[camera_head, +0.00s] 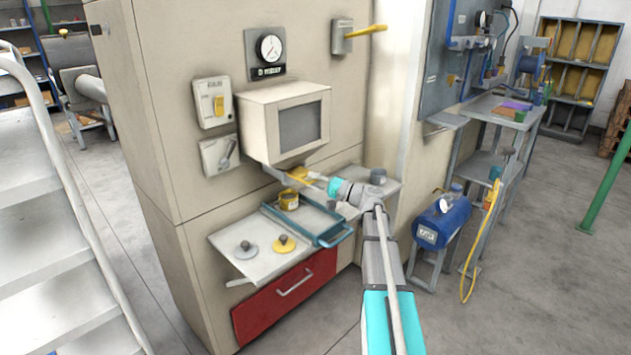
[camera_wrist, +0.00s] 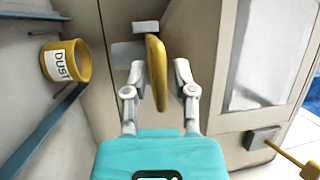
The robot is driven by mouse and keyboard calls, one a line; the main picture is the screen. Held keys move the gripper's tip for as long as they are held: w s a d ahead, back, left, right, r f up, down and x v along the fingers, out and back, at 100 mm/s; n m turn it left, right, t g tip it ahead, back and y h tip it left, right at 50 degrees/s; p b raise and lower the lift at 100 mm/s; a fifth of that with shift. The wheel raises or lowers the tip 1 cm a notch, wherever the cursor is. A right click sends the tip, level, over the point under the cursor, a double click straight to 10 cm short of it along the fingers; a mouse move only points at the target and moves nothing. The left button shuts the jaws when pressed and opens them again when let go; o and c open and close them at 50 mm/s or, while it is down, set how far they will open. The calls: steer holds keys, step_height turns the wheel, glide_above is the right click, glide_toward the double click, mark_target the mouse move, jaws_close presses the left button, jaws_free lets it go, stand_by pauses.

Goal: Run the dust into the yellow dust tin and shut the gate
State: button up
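The yellow dust tin (camera_head: 289,201) stands in the blue-rimmed tray (camera_head: 335,236) below the white windowed box (camera_head: 262,125). Its DUST label shows in the wrist view (camera_wrist: 55,65), where the tin lies at the left and appears turned sideways. A yellow handle-like piece (camera_head: 298,174), probably the gate's, is under the white box. In the wrist view this yellow piece (camera_wrist: 157,72) stands between the fingers of my gripper (camera_wrist: 159,78), with a gap visible on both sides. My gripper (camera_head: 318,182) is open around it. The dust itself is not visible.
A shelf left of the tray holds a grey-knobbed disc (camera_head: 245,250) and a yellow-knobbed disc (camera_head: 284,244). A small grey cup (camera_head: 378,175) stands to the right. A yellow lever (camera_head: 366,31) juts out above. A blue tank (camera_head: 443,222) stands right of my arm.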

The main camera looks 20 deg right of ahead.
jaws_close()
steer(key=shift+s+d, duration=0.25)
steer(key=shift+s, duration=0.4)
steer(key=shift+s+d, duration=0.2)
steer(key=shift+s, duration=0.4)
steer(key=shift+o, duration=1.9)
jaws_free()
steer(key=shift+w, duration=0.1)
